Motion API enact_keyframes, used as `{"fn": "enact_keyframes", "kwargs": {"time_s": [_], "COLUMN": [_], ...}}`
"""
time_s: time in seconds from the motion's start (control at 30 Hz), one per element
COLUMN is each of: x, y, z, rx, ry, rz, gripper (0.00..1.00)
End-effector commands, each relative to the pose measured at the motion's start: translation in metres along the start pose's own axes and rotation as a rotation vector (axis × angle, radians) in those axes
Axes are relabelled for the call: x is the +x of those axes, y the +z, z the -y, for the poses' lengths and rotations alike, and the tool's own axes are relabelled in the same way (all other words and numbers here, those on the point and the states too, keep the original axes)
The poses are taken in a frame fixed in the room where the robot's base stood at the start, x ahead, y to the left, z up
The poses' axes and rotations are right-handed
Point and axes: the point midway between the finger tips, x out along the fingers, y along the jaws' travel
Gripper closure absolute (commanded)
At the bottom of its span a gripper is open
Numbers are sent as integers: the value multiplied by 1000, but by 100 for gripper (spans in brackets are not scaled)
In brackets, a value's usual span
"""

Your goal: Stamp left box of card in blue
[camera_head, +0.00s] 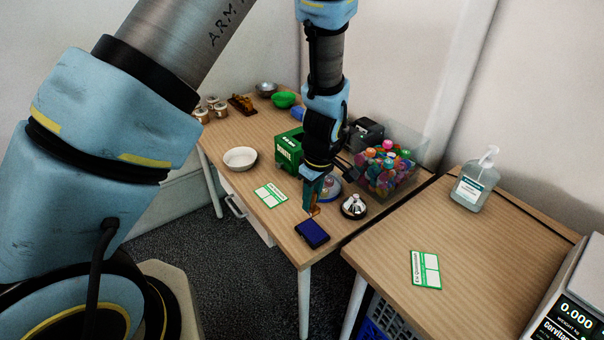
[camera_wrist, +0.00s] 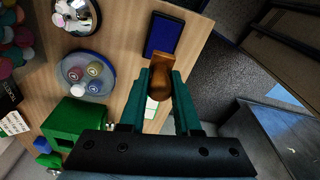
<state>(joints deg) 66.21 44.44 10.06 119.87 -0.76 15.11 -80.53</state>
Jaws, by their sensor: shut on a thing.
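My gripper (camera_head: 316,200) is shut on a wooden-handled stamp (camera_head: 313,211), which also shows between the green fingers in the wrist view (camera_wrist: 162,76). The blue ink pad (camera_head: 312,234) lies near the front edge of the left table. In the wrist view, the stamp's head overlaps the near end of the pad (camera_wrist: 161,34); I cannot tell whether they touch. The stamp's face is hidden. A white and green card (camera_head: 271,195) lies left of the pad, and a similar card (camera_head: 426,269) lies on the right table.
A round stamp holder (camera_head: 332,190) and a silver bell (camera_head: 354,207) stand close behind the pad. A sanitizer bottle (camera_head: 473,185) is on the right table.

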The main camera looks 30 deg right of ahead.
Motion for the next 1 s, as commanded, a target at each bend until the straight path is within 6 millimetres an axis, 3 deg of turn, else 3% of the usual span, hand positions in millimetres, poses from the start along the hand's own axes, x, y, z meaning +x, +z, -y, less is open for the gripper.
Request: {"fn": "enact_keyframes", "kwargs": {"time_s": [0.27,0.8,1.0], "x": [6,55,61], "y": [8,14,14], "z": [2,2,2], "rx": [-1,-2,-2], "ry": [0,1,0], "rz": [-1,-1,-1], "gripper": [100,100,100]}}
